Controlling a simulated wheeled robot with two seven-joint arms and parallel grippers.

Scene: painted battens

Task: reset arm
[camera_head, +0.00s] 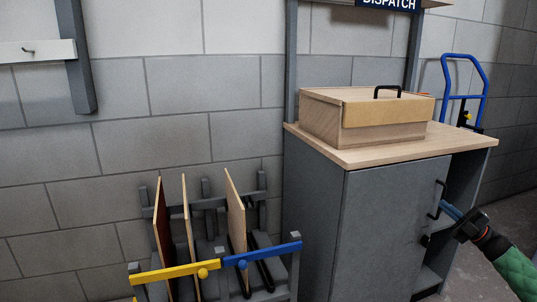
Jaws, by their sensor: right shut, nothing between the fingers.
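My right gripper (452,211) comes in from the lower right on a green-sleeved arm. Its fingers are shut with nothing between them. The tips show close to the black handle (438,199) of the grey cabinet door (390,225); I cannot tell whether they touch it. My left gripper is not in view.
The grey cabinet has a wooden top (350,155) carrying a wooden box (365,118) with a black handle. A rack at lower left holds upright boards (236,210) behind a yellow bar (170,273) and a blue bar (262,254). A blue hand truck (446,78) stands behind.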

